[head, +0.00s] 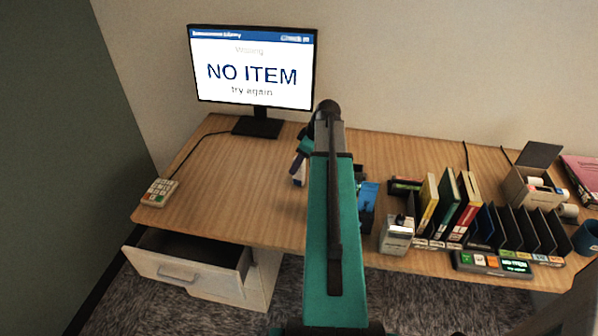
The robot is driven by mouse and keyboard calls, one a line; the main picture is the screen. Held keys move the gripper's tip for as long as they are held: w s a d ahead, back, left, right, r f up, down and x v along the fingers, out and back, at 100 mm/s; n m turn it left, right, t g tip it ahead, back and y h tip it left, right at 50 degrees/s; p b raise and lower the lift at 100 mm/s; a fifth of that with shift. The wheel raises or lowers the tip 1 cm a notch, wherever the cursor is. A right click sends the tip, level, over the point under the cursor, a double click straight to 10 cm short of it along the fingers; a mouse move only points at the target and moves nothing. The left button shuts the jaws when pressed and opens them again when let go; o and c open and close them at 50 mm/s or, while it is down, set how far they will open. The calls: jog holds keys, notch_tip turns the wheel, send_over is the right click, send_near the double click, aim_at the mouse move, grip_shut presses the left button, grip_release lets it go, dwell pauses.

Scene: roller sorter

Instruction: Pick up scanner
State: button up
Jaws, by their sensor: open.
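I cannot single out the scanner with certainty. A small grey-white device (396,236) with a dark top and a label stands near the desk's front edge, right of my arm, and may be it. My teal arm reaches forward over the desk (230,190). My gripper (299,168) shows only in part, left of the arm's far end, above or at the desk's middle. It is open, and I see nothing held in it. The arm covers part of the desk behind it.
A monitor (254,70) reads "NO ITEM". A keypad (159,192) lies at the left. An open drawer (190,262) juts out below. Blue items (367,195), upright books (446,200), a black slotted rack (515,228) and a small display (490,262) crowd the right. The desk's left half is mostly clear.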

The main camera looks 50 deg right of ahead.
jog(key=c, duration=1.2)
jog(key=shift+r, duration=0.1)
jog(key=shift+r+b, duration=0.65)
jog(key=shift+r, duration=0.85)
jog(key=s+r+b, duration=0.1)
jog(key=s+b, duration=0.2)
jog(key=s, duration=1.3)
jog(key=shift+d+r+b, duration=0.3)
jog(key=shift+r, duration=0.1)
